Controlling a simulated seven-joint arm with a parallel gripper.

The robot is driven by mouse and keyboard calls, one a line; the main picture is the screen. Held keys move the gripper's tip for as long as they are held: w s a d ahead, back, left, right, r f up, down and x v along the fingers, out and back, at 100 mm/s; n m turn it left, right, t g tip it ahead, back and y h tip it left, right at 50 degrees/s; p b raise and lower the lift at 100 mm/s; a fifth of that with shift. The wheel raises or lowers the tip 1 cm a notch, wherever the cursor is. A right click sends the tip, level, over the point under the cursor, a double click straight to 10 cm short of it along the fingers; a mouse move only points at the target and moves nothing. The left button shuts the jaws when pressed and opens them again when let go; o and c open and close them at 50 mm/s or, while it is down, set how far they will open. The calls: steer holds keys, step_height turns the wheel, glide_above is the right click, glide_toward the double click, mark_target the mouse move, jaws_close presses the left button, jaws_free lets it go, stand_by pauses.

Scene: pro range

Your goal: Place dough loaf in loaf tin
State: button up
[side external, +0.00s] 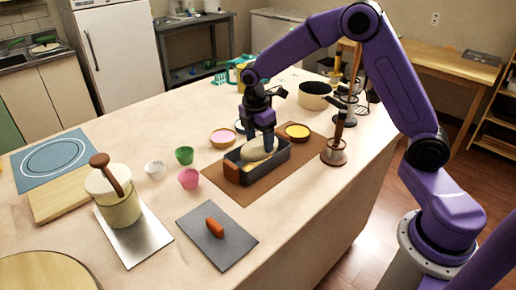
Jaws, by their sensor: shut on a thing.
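The loaf tin (272,169) is a dark grey rectangular pan with a brown end piece, on a brown mat (222,190). The dough loaf (254,152) is pale and rounded and shows inside the tin's walls, its upper part near the rim. My gripper (269,146) points down over the tin and is shut on the dough loaf. The fingertips are partly hidden by the loaf and tin. I cannot tell whether the loaf touches the tin's floor.
Pink (189,179), green (184,155) and white (155,170) cups stand left. A grey mat (232,250) holds an orange-brown item (214,227). The front right tabletop is clear.

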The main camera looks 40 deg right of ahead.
mark_target(257, 141)
steer(key=shift+w+f, duration=0.3)
steer(key=shift+f, duration=1.55)
steer(key=shift+f, duration=0.1)
steer(key=o, duration=0.9)
steer(key=shift+o, duration=0.2)
steer(key=r, duration=0.4)
steer(key=a+r, duration=0.1)
steer(key=r, duration=0.7)
steer(key=shift+a+r, duration=0.1)
steer(key=shift+a, duration=0.15)
